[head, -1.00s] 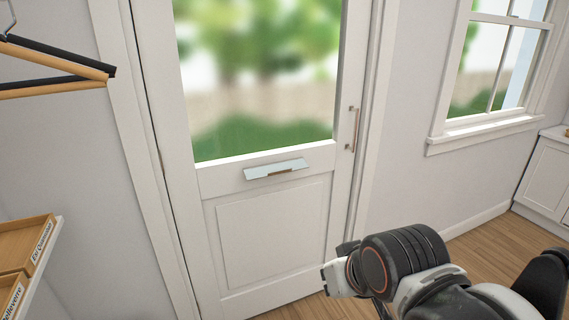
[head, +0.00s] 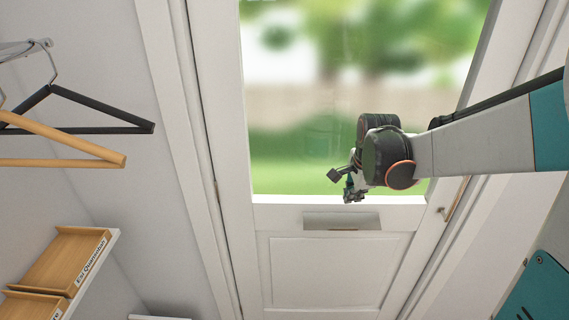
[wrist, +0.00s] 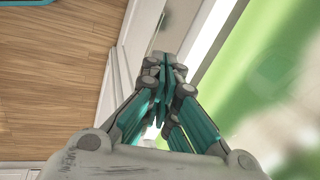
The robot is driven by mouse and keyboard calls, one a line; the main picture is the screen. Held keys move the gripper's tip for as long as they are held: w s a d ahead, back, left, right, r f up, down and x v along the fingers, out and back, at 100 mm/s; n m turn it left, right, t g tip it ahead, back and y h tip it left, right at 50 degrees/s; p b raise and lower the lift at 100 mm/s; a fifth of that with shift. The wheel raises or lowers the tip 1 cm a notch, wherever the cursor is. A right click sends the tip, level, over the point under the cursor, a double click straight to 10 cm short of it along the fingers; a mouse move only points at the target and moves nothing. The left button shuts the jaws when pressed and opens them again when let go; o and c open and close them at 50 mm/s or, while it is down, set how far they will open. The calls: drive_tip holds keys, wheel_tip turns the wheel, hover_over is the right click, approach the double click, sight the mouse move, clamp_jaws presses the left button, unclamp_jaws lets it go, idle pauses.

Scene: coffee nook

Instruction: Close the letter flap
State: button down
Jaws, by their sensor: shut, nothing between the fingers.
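The letter flap (head: 342,221) is a pale grey plate with a small brass-coloured strip at its lower edge. It is set in the rail of the white door (head: 335,268) below the glass and seems to stand out from the door face. My gripper (head: 349,194) points down just above the flap in the head view, with its fingers closed together and nothing between them. In the wrist view the closed teal-and-grey fingers (wrist: 163,72) point toward the door, and a greyish plate beyond them may be the flap. I cannot tell whether they touch it.
A door handle (head: 453,200) is on the door's right side. Hangers (head: 75,128) hang at the left wall above a shelf with wooden trays (head: 63,258). The wooden floor (wrist: 60,90) looks clear in the wrist view.

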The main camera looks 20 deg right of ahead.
sight(349, 229)
drive_tip(key=w+d+f+b, duration=0.1)
drive_tip(key=f, duration=0.4)
drive_tip(key=w+f+m+b, duration=0.1)
drive_tip(key=f, duration=0.4)
drive_tip(key=w+d+f+m+b, duration=0.1)
drive_tip(key=f, duration=0.3)
drive_tip(key=shift+w+d+f+g, duration=0.1)
drive_tip(key=shift+d+f+g, duration=0.2)
drive_tip(key=shift+d+f, duration=0.1)
drive_tip(key=shift+f+b, duration=0.1)
drive_tip(key=shift+b, duration=0.2)
drive_tip(key=shift+s+a+f+t+h+b, duration=0.1)
drive_tip(key=shift+s+f+t+h+b, duration=0.1)
drive_tip(key=shift+f+t+b, duration=0.55)
drive_tip(key=shift+s+a+f+t+h+b, duration=0.1)
drive_tip(key=shift+s+f+t+h+b, duration=0.2)
drive_tip(key=shift+t+b, duration=0.7)
drive_tip(key=a+b+x, duration=0.1)
drive_tip(key=b+x, duration=0.6)
drive_tip(key=shift+s+d+f+b, duration=0.2)
drive_tip(key=shift+d+f+b, duration=0.15)
drive_tip(key=shift+f, duration=0.25)
drive_tip(key=shift+w+f, duration=0.1)
drive_tip(key=shift+w, duration=0.05)
drive_tip(key=shift+d, duration=0.1)
